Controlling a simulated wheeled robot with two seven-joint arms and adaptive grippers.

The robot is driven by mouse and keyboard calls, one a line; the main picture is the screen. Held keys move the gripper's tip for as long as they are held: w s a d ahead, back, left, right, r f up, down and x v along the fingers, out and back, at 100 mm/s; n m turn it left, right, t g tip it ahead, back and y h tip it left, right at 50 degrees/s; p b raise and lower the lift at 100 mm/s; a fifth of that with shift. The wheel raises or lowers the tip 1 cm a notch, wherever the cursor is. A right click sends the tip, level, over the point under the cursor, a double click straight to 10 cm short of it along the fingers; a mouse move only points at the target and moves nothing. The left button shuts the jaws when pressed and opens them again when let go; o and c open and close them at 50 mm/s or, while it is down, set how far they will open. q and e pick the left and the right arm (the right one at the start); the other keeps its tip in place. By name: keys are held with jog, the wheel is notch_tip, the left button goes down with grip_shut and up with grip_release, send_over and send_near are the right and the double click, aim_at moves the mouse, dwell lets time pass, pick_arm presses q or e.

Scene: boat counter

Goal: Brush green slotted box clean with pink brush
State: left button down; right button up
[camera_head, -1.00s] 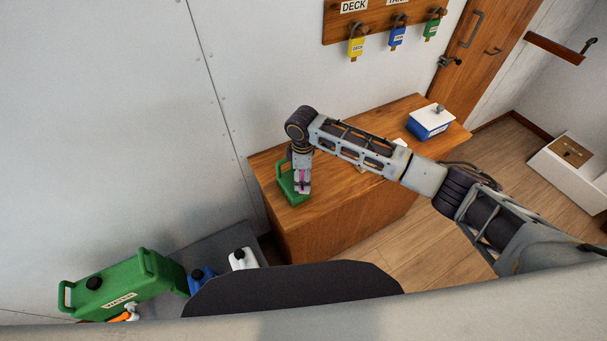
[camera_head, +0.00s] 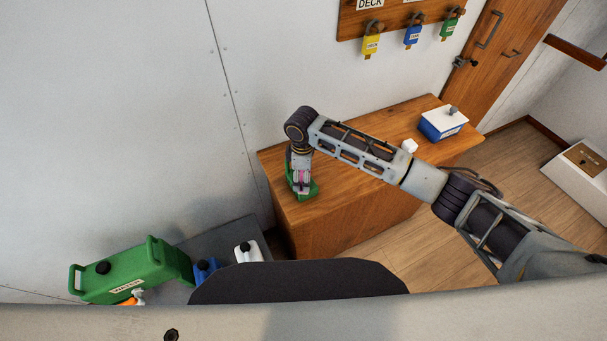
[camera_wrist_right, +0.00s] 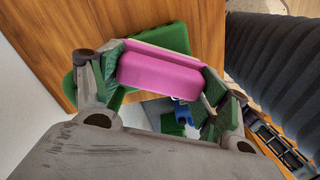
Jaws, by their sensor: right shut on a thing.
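The green slotted box (camera_head: 313,189) sits at the left front end of the wooden counter, partly hidden under my right gripper; its slots cannot be made out. My right gripper (camera_head: 301,186) points down over the box and is shut on the pink brush (camera_head: 303,174). In the right wrist view, the pink brush (camera_wrist_right: 158,73) lies across between the fingers of my right gripper (camera_wrist_right: 163,80). Green of the box (camera_wrist_right: 165,35) shows behind it. The brush's underside is hidden, so I cannot tell whether it touches the box. My left gripper is not in view.
The wooden counter (camera_head: 345,210) also bears a blue and white box (camera_head: 443,124) and a small white item (camera_head: 409,146). A large green jug (camera_head: 130,271), a blue container (camera_head: 205,271) and a white bottle (camera_head: 247,252) stand lower left. Padlocks hang on the wall rack above.

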jog(key=shift+s+f, duration=0.15)
jog(key=shift+f, duration=0.05)
jog(key=shift+s+a+r, duration=0.1)
jog(key=shift+s+a, duration=0.3)
jog(key=shift+a, duration=0.4)
jog(key=shift+s+a, duration=0.35)
jog(key=shift+a, duration=0.45)
jog(key=shift+r, duration=0.1)
notch_tip(320, 180, up, 6)
jog(key=shift+w, duration=0.15)
jog(key=shift+r, duration=0.15)
jog(key=shift+r, duration=1.4)
jog(key=shift+f, duration=0.1)
